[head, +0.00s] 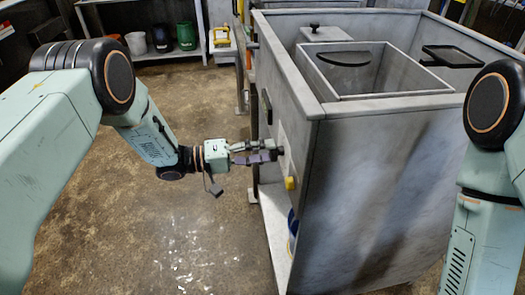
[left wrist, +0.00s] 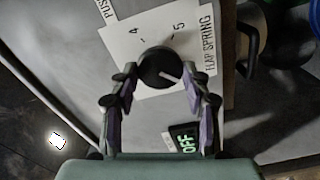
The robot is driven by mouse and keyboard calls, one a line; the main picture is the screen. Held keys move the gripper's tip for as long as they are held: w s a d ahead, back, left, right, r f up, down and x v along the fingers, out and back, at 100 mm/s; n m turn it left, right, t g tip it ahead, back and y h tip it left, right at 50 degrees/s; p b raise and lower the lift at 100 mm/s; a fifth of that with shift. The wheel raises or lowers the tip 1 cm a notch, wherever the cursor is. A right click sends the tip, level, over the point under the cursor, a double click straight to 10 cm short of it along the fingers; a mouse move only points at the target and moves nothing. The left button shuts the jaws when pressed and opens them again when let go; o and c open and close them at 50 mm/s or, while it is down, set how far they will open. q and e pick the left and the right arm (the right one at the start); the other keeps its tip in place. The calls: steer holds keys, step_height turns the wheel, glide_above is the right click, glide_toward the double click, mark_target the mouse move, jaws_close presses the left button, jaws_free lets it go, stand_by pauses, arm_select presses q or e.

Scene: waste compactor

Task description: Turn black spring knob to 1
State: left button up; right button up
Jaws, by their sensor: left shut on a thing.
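The plate reads "FLAP SPRING", with the marks 4 and 5 visible. In the head view my left gripper (head: 272,155) reaches the machine's left side and mostly hides the knob. My right gripper is out of view.
The grey metal compactor (head: 380,190) has an open top with an inner bin. A yellow knob (head: 290,183) sits below my gripper. A small green display (left wrist: 184,140) reads "OFF". A dark handle (left wrist: 247,50) stands beside the plate. The floor left of the machine is clear.

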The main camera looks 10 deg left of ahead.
arm_select(q)
steer(key=o, duration=1.1)
steer(key=shift+o, duration=0.2)
steer(key=v, duration=1.2)
